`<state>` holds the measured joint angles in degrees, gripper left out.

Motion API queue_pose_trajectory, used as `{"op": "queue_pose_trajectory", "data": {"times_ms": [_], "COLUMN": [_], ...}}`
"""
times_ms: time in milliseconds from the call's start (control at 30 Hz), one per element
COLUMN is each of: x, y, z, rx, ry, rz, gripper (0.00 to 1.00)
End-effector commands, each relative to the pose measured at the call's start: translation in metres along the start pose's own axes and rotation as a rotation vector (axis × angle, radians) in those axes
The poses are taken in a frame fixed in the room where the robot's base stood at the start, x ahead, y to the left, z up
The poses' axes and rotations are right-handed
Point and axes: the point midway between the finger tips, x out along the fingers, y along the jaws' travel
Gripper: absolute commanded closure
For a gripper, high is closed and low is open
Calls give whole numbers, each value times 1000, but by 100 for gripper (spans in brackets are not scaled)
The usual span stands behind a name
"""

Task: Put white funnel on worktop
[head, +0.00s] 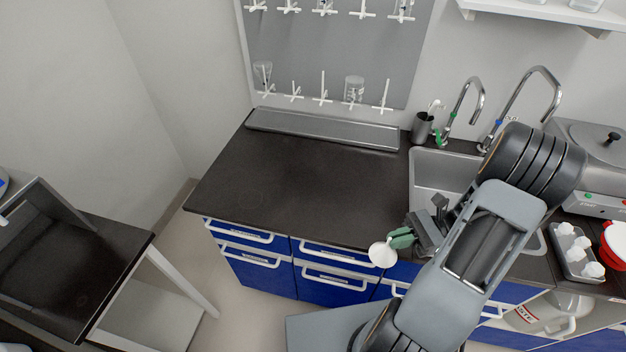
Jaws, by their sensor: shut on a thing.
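The white funnel (382,254) is a small round white piece with its mouth showing. My gripper (403,238) is shut on it, with green fingertips at its right side. The funnel is held in front of the worktop's front edge in the picture, over the blue drawer fronts; its exact height is hard to tell. The black worktop (300,185) has a wide bare surface to the upper left of my gripper. My arm hides part of the sink area and the worktop's right part.
A grey tray (322,130) lies along the worktop's back edge. A dark cup (421,128), the sink (432,170) and curved taps (467,105) stand at the right. A drying rack with pegs (335,55) hangs above. Another black table (60,270) is at the lower left.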

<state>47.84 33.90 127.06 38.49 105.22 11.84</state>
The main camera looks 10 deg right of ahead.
Motion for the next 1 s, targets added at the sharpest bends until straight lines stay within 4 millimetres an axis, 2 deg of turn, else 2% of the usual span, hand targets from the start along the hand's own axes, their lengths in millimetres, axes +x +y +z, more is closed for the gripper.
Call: {"op": "queue_pose_trajectory", "data": {"times_ms": [100, 300, 433, 600, 767, 1000], "x": [-7, -28, -42, -54, -53, -25], "y": [-36, -84, -105, -120, -137, -188], "z": [16, 45, 63, 79, 80, 55], "rx": [-5, -6, -6, -5, -1, 3], "ry": [4, 3, 2, 0, -2, -2], "rz": [-231, -555, -707, -827, -868, -868], "gripper": [100, 100, 100, 100, 100, 100]}}
